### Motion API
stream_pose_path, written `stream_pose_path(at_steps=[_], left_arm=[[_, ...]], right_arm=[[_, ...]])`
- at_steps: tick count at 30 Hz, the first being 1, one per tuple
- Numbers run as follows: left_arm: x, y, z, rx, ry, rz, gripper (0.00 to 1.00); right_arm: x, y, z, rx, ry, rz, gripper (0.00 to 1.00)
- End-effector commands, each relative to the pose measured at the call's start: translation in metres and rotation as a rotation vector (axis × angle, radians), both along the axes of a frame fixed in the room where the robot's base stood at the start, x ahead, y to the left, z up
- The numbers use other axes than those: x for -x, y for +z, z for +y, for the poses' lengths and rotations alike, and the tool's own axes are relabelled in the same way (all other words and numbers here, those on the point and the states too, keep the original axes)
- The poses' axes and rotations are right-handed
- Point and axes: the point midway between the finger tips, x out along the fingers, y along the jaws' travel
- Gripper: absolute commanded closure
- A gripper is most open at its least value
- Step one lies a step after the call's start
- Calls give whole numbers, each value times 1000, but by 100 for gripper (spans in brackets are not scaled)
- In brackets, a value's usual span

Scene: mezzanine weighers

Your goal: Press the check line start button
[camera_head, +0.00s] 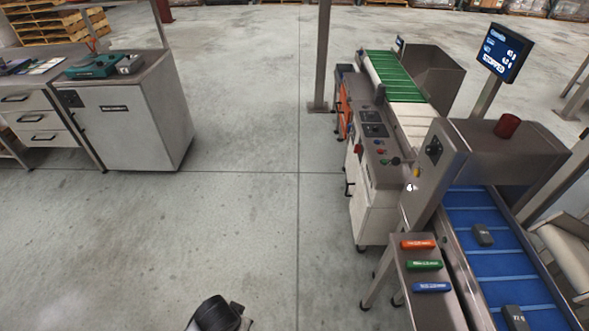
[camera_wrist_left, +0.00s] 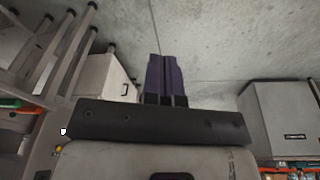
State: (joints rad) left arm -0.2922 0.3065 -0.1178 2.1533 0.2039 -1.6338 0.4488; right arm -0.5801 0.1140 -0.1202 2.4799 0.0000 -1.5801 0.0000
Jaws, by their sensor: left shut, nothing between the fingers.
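The check line (camera_head: 397,120) stands at the right in the head view, with a grey control panel (camera_head: 374,130) on its near side. Small buttons sit on the panel and its lower end, among them a green one (camera_head: 384,162) and a red one (camera_head: 381,152). Their labels are too small to read. A tilted screen (camera_head: 502,53) above the line appears to read "STOPPED". In the left wrist view my left gripper (camera_wrist_left: 167,60) has its dark fingers together, empty and clear of the buttons. My right gripper is not in view.
A blue belt (camera_head: 490,235) carries dark packs. A side shelf (camera_head: 425,263) holds orange, green and blue bars. A red beacon (camera_head: 507,126) tops the metal housing. A post (camera_head: 321,60) stands behind the line; a cabinet (camera_head: 130,120) stands left. The floor between is clear.

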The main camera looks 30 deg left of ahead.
Motion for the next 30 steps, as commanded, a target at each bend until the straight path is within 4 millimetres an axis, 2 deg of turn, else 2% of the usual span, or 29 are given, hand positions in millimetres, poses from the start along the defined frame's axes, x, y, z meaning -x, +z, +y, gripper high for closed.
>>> stream_pose_path(at_steps=[1, 3, 6, 10, 16, 30], left_arm=[[20, 6, -15, 5, -67, -20, 100], [39, 17, -29, -5, -153, -51, 100], [60, 32, -40, -23, -244, -85, 100], [76, 46, -47, -43, -313, -113, 100], [85, 54, -50, -59, -350, -129, 100], [84, 54, -50, -59, -352, -129, 100]], right_arm=[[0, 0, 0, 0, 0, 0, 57], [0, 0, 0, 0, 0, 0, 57], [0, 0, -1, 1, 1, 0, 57], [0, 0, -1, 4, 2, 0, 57], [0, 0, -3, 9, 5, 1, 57], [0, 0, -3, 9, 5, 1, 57]])
